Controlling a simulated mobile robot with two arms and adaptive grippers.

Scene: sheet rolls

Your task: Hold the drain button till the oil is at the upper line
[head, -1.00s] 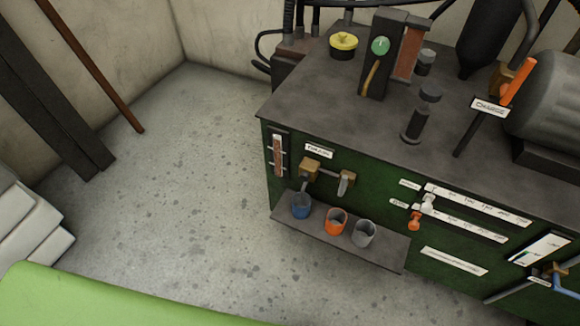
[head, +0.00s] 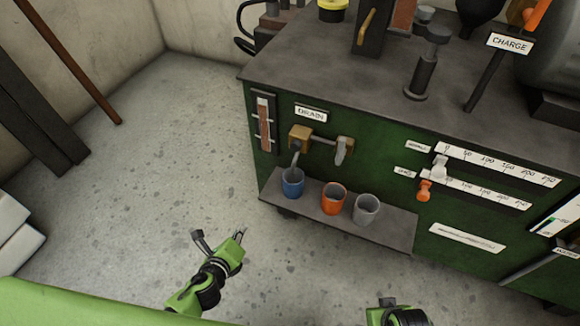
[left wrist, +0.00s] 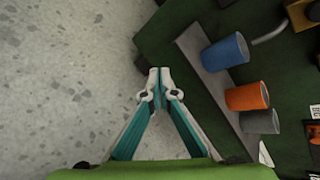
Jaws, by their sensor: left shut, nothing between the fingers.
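The green machine's front has a DRAIN label (head: 311,114) over a brass drain fitting (head: 300,138) with a grey lever-like piece (head: 343,150) to its right. I cannot clearly tell which part is the button. Left of it is an upright sight glass (head: 264,123) with reddish-brown oil; its lines are too small to read. My left gripper (head: 241,235) is shut and empty, over the floor in front of and below the cup shelf. Its closed fingertips (left wrist: 159,73) show in the left wrist view. Only part of my right arm shows at the bottom edge; its fingers are out of sight.
A blue cup (head: 293,184), an orange cup (head: 333,199) and a grey cup (head: 366,209) stand on the low shelf (head: 400,233), the blue one under the spout. Scales with sliders (head: 425,190) lie to the right.

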